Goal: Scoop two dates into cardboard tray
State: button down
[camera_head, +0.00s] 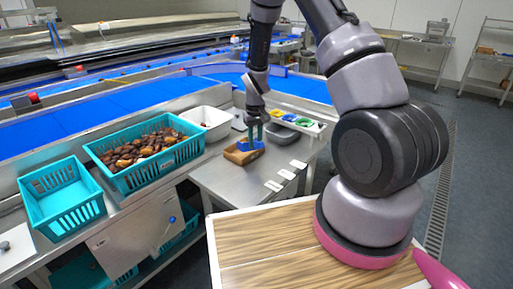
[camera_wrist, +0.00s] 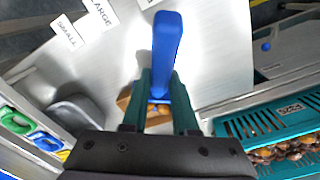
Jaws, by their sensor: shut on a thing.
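My gripper (camera_head: 255,132) is shut on a blue scoop (camera_head: 248,146) over the metal table. In the wrist view, the scoop's blue handle (camera_wrist: 166,50) stands between the two green fingers (camera_wrist: 160,95). The small brown cardboard tray (camera_head: 238,157) sits on the table directly below the scoop. It also shows in the wrist view (camera_wrist: 124,103), partly hidden by the fingers. Small brown shapes show beside the scoop there, but I cannot tell whether they lie in the scoop or the tray. Many dates (camera_head: 147,148) fill a turquoise crate (camera_head: 160,176) left of the table.
An empty turquoise crate (camera_head: 65,208) stands at the far left. A white bin (camera_head: 207,120) stands behind the table. Green, blue and yellow items lie in a pale holder (camera_head: 318,128) at the back right. White labels (camera_head: 286,174) lie at the table's right, including SMALL and LARGE.

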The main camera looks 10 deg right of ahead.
jog(key=w+r+g, duration=0.5)
jog(key=w+g, duration=0.1)
jog(key=shift+w+a+g+h, duration=0.25)
jog(key=shift+a+g+h, duration=0.05)
jog(key=shift+a+g, duration=0.1)
jog(key=shift+r, duration=0.2)
dwell(1.0)
